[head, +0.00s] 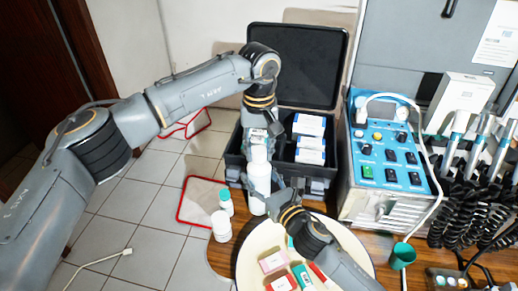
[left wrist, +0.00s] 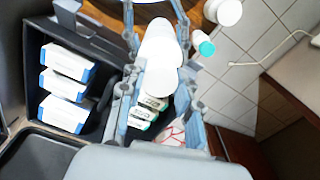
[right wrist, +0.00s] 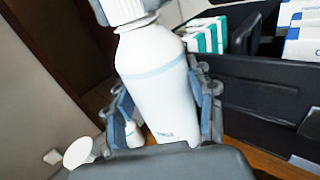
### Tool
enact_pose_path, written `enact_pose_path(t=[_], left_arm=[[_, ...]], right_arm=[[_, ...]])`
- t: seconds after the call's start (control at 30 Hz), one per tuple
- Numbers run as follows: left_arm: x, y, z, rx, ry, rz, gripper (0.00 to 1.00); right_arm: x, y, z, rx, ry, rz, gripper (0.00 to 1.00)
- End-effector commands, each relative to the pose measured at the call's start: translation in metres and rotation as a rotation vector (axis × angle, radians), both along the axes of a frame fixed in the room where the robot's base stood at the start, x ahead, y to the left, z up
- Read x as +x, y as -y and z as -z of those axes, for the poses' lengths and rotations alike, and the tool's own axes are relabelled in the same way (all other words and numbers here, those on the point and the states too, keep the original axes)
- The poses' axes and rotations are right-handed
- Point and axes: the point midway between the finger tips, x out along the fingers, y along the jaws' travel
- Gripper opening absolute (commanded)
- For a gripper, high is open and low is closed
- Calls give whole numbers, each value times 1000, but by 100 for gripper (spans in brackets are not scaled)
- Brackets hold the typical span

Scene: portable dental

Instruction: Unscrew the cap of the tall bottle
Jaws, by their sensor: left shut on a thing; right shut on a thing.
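The tall white bottle (head: 259,182) stands upright at the edge of the round tray, in front of the black case. Its white cap (head: 258,154) is at the top, and the ribbed cap (right wrist: 122,10) also shows in the right wrist view, seated on the neck with no clear gap. My left gripper (head: 258,143) comes down from above and is shut on the cap. My right gripper (head: 268,193) is shut around the bottle's body (right wrist: 160,85), with one finger on each side in the right wrist view. The fingers hide part of the bottle.
The open black case (head: 318,184) holds small boxes (head: 310,135) behind the bottle. The cream tray (head: 352,246) holds several small boxes. A blue control unit (head: 388,150) stands at right.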

Motion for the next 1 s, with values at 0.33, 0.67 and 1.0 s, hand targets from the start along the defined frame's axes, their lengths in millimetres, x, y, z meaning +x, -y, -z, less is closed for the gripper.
enact_pose_path(t=[0.33,0.67,1.0], left_arm=[[0,-1,0,1,-1,-672,0],[0,-1,-1,1,1,-1314,0],[0,0,-1,0,-2,-1975,0]], right_arm=[[0,0,0,0,0,0,0],[0,0,0,1,-1,0,0],[0,0,0,0,0,0,0]])
